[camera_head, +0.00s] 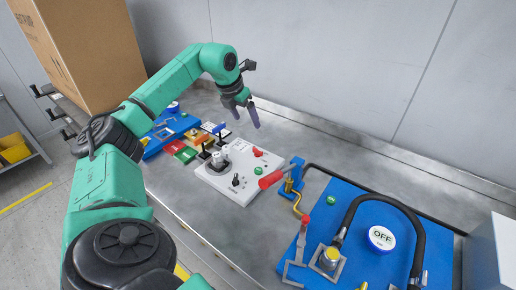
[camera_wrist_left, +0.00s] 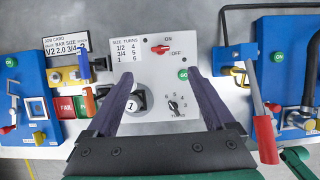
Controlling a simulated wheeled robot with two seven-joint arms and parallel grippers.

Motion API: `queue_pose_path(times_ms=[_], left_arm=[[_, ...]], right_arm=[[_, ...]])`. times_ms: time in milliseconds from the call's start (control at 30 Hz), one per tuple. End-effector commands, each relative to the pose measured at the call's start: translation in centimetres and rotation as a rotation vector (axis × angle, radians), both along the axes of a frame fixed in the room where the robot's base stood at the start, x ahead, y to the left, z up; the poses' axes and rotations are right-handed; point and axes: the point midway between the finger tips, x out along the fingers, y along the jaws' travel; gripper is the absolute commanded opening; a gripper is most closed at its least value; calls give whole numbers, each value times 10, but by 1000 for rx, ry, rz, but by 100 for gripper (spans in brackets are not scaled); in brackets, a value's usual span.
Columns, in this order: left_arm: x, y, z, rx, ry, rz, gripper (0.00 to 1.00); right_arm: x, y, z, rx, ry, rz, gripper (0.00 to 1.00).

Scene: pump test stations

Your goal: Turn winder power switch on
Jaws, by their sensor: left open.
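The winder panel (camera_head: 222,180) is a white plate on the bench in the head view; it also fills the middle of the wrist view (camera_wrist_left: 150,65). Its red power switch (camera_head: 257,153) is at the panel's far right part. In the wrist view the red switch (camera_wrist_left: 160,48) lies beside the ON and OFF labels; its exact setting is too small to tell. My left gripper (camera_head: 247,113) is open and empty above the panel. In the wrist view its dark fingers (camera_wrist_left: 161,82) point toward the panel, apart from the switch. My right gripper is not in view.
A green GO button (camera_wrist_left: 183,74), a numbered dial (camera_wrist_left: 173,106) and a round post (camera_wrist_left: 133,102) share the panel. Another blue station (camera_wrist_left: 27,88) and red and green blocks stand left.

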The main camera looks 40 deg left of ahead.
Motion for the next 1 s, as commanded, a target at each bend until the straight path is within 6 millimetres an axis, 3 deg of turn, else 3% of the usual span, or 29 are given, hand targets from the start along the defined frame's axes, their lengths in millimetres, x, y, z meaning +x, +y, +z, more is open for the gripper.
queue_pose_path(times_ms=[33,167,367,500,800,1000], left_arm=[[0,0,-19,0,0,0,88],[0,0,-31,0,-1,0,88],[7,0,-44,-2,3,-1,88],[20,1,-76,-4,6,0,88],[49,4,-145,-3,3,0,88],[56,6,-162,0,0,0,88]], right_arm=[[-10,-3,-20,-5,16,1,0],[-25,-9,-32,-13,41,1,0],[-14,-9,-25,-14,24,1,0],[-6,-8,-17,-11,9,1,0],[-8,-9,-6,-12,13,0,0],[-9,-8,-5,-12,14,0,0]])
